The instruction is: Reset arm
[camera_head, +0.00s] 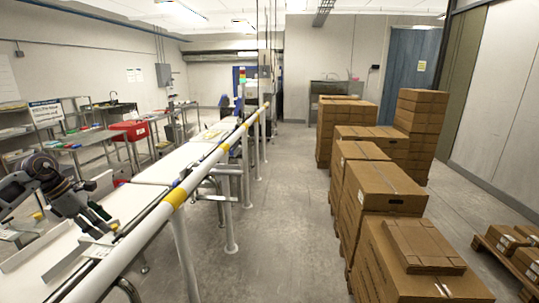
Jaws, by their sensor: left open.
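My left arm comes in from the left edge, and its dark gripper (103,228) hangs over the near part of the white checkweigher belt (138,200). The jaws are open and point down and to the right. A small green and dark detail shows by the fingers, too small to make out. I see nothing held between the fingers. My right gripper is not in view.
A rail with yellow bands (175,196) runs along the belt's right side. Stacked cardboard boxes (385,195) line the right, with more on a pallet (500,262). A red bin (130,130) sits at back left. The grey floor (280,210) between is clear.

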